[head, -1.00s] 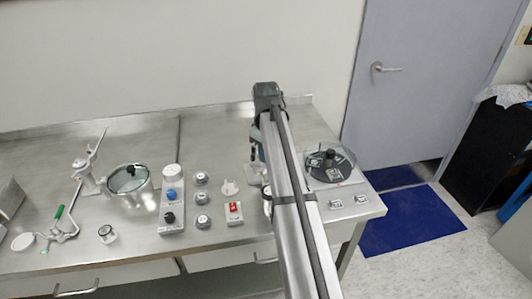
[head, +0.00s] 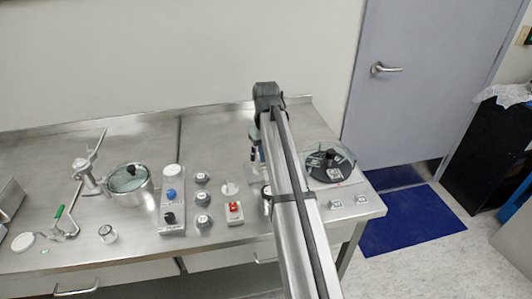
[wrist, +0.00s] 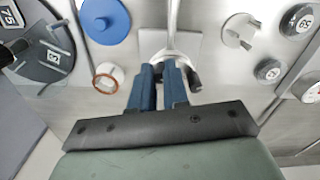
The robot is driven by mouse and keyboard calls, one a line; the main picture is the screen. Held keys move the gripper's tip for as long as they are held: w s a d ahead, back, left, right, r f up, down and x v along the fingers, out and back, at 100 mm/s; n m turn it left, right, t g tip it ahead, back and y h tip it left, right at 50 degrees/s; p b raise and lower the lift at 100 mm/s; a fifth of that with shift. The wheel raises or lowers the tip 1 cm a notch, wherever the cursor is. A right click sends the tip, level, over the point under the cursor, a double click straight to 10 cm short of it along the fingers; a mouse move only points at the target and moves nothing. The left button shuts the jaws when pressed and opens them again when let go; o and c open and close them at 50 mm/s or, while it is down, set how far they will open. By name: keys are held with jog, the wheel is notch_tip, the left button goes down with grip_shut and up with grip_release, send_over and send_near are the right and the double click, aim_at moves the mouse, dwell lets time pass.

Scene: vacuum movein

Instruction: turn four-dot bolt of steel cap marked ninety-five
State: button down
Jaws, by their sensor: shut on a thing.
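My gripper (wrist: 165,88) has blue fingers. The exact grip spot is partly hidden by the fingers. In the head view my arm covers most of this place. Small round grey caps with number labels show at the right of the wrist view; one (wrist: 302,22) seems to read 65, another (wrist: 267,70) reads 59 or similar. I cannot make out a cap marked ninety-five or a four-dot bolt.
A dark disc (wrist: 38,45) with numbered labels lies left, with a blue round lid (wrist: 104,20) and a copper-rimmed white cup (wrist: 108,78) near it. In the head view a glass-lidded pot (head: 130,183) and a red-switch box (head: 234,212) stand on the steel bench (head: 215,135).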

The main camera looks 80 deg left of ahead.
jog(key=c, duration=1.1)
grip_release()
notch_tip(320, 180, up, 14)
